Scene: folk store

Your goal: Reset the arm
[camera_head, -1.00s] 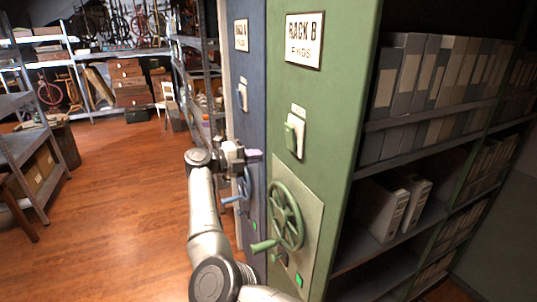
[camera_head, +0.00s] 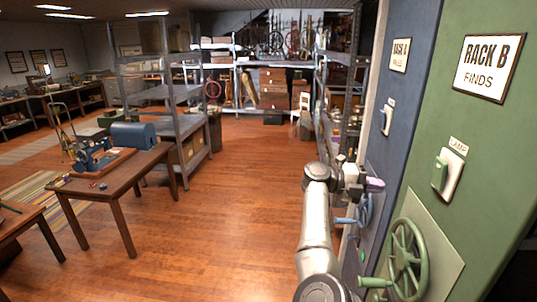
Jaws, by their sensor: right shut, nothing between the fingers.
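My right arm comes up from the bottom of the head view, in front of the racks. Its gripper (camera_head: 374,183) is shut and empty, with pinkish fingertips pointing right toward the blue panel of Rack A (camera_head: 398,110). I cannot tell whether the fingertips touch that panel. A blue handwheel (camera_head: 364,210) shows just below the gripper, partly hidden. My left gripper is not in view.
Wooden drawers (camera_head: 273,90) and a white chair (camera_head: 301,112) are at the back. The wooden floor (camera_head: 235,190) in the middle is clear.

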